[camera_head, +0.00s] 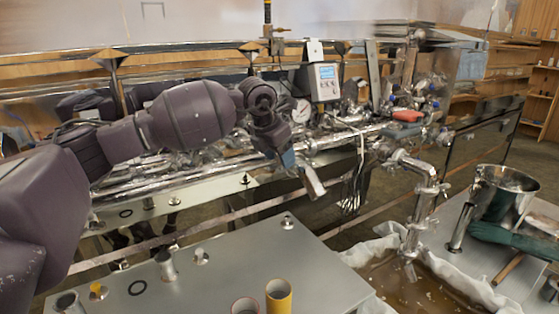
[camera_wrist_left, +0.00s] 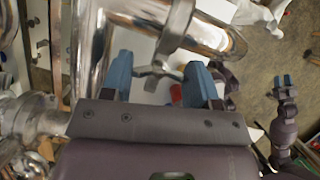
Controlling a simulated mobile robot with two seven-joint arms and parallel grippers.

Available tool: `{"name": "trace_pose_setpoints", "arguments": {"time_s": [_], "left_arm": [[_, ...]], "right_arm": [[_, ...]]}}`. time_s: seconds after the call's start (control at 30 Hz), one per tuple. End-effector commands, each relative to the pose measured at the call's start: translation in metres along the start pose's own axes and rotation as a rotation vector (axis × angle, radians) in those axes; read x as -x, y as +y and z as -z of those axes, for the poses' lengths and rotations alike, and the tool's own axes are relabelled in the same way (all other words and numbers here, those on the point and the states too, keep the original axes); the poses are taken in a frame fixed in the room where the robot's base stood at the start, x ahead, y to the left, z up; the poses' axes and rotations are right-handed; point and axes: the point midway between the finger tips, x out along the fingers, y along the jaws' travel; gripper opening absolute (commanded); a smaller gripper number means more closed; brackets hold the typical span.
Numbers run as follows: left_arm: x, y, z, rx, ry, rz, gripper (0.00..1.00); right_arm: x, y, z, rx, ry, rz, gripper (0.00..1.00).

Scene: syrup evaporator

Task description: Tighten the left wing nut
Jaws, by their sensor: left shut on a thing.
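My left gripper (camera_head: 288,158) reaches in from the left over the evaporator's front pipework in the head view. In the left wrist view its two blue fingers (camera_wrist_left: 158,80) stand on either side of a small metal wing nut (camera_wrist_left: 155,71), and the gripper is shut on it. The wing nut sits below a ring clamp (camera_wrist_left: 176,28) around a shiny pipe (camera_wrist_left: 135,14). In the head view the gripper hides the wing nut. My right gripper (camera_wrist_left: 283,82) shows small at the right of the left wrist view; its opening is too small to judge.
A short metal spout (camera_head: 313,182) hangs just right of the left gripper. A grey control box (camera_head: 322,82) stands behind. A metal table (camera_head: 215,265) with cups is in front. A cloth-lined basin (camera_head: 400,285) and steel pot (camera_head: 503,195) stand at right.

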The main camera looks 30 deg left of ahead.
Motion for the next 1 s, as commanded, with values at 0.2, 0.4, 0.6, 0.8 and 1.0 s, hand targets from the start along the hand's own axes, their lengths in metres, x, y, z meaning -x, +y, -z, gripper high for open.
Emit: {"name": "trace_pose_setpoints", "arguments": {"time_s": [0.2,0.4,0.6,0.8,1.0], "left_arm": [[0.0006,0.0008,-0.0006,-0.085,-0.002,0.036,0.31],[0.0016,0.0007,-0.0010,-0.097,-0.003,0.040,0.31],[0.0018,0.0008,-0.0011,-0.096,-0.004,0.039,0.62],[0.0011,0.0006,-0.0007,-0.095,-0.002,0.040,0.80],[0.0013,0.0006,-0.0005,-0.095,-0.001,0.040,0.80]], "right_arm": [[-0.0022,-0.0004,-0.0045,0.000,-0.002,0.000,0.43],[-0.0023,-0.0004,-0.0048,0.000,-0.003,0.000,0.43],[-0.0026,-0.0004,-0.0063,0.000,-0.005,0.000,0.43],[-0.0028,-0.0003,-0.0070,0.001,-0.007,0.000,0.43],[-0.0029,-0.0003,-0.0070,0.001,-0.006,0.000,0.43]]}}
